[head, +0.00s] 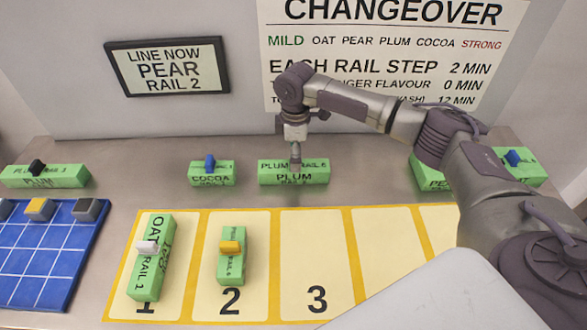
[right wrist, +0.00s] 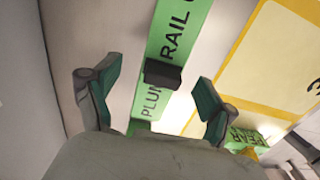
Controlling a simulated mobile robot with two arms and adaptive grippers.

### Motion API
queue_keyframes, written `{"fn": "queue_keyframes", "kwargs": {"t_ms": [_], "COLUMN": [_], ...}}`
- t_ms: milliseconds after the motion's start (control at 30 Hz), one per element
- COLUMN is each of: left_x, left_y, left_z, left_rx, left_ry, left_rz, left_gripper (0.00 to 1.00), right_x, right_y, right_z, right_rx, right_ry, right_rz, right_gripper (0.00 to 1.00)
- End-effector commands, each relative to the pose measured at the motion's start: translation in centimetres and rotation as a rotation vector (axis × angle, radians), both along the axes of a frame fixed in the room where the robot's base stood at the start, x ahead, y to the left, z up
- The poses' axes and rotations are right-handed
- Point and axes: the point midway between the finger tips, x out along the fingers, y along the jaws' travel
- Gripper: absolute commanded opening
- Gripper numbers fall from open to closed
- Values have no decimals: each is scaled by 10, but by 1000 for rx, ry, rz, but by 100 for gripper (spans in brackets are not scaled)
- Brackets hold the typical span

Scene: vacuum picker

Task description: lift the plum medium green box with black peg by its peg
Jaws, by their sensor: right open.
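A green box labelled PLUM (head: 315,178) lies at the back of the table, below the right arm. In the right wrist view the plum box (right wrist: 185,30) shows a black peg (right wrist: 163,74) on top. My right gripper (head: 295,163) points down over this box and hides its peg in the head view. In the wrist view the right gripper (right wrist: 155,98) is open, its two fingers apart on either side of the box, with the peg between them and slightly ahead. I cannot tell how far above the peg the tips are. My left gripper is not in view.
Another plum box (head: 55,176) with a black peg lies far left. A cocoa box (head: 212,179) with a blue peg stands left of the gripper. Numbered yellow slots (head: 318,250) hold boxes in 1 and 2; 3 is empty. A blue grid tray (head: 40,262) is front left. Boxes sit behind my arm.

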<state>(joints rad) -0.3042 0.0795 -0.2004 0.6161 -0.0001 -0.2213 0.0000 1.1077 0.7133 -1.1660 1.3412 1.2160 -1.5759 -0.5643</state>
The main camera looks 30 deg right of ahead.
Motion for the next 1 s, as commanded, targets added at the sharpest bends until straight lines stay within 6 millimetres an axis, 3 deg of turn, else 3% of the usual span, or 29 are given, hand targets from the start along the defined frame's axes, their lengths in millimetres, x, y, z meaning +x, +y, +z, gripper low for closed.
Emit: {"fn": "queue_keyframes", "kwargs": {"t_ms": [167, 433, 733, 1000], "left_x": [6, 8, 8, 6], "left_y": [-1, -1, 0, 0], "left_z": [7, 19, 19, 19], "left_rx": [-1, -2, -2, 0], "left_ry": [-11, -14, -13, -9], "left_rz": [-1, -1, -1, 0], "left_gripper": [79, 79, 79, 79], "right_x": [-1, -3, -3, -3], "right_y": [2, 5, 5, 5], "right_z": [-11, -50, -57, -56], "right_rx": [-1, -1, 0, 0], "right_ry": [3, 3, -1, -1], "right_rz": [1, 0, 0, 0], "right_gripper": [83, 83, 83, 40]}}
